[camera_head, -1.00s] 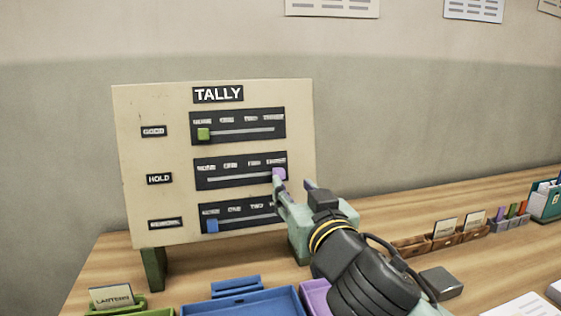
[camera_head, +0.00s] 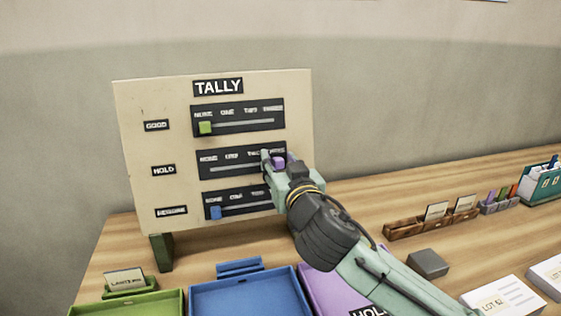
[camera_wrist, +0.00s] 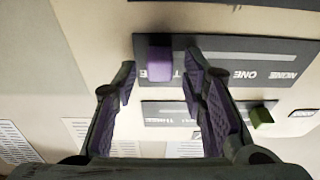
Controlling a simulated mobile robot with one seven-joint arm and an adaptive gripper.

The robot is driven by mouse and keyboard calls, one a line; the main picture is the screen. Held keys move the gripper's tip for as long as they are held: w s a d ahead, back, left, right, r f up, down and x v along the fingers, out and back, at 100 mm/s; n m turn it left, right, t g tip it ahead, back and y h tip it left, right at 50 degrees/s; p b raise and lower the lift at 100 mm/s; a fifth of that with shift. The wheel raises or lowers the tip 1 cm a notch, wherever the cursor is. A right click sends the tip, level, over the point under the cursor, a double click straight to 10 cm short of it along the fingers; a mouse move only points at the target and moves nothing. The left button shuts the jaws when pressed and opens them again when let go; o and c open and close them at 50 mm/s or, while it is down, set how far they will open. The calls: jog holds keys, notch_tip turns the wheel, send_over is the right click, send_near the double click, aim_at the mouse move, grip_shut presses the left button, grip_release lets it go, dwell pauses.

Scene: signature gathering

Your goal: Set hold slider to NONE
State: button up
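The TALLY board (camera_head: 140,120) stands upright with three slider tracks. The hold slider's purple knob (camera_head: 279,162) sits at the right end of the middle track, by the THREE end. It also shows in the wrist view (camera_wrist: 160,60), where the picture is turned over and NONE (camera_wrist: 281,76) is at the far right of the track. My gripper (camera_head: 279,158) is open at the purple knob. In the wrist view my gripper (camera_wrist: 160,72) has one finger to each side of the knob, with gaps visible. Whether the fingertips reach past the knob's face is unclear.
The green knob (camera_head: 205,128) is at NONE on the top track, and the blue knob (camera_head: 215,212) is at the left of the bottom track. Blue (camera_head: 245,298) and purple (camera_head: 335,290) trays lie below. Card holders (camera_head: 405,230) stand on the table at right.

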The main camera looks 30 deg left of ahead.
jog(key=shift+c, duration=0.5)
grip_shut()
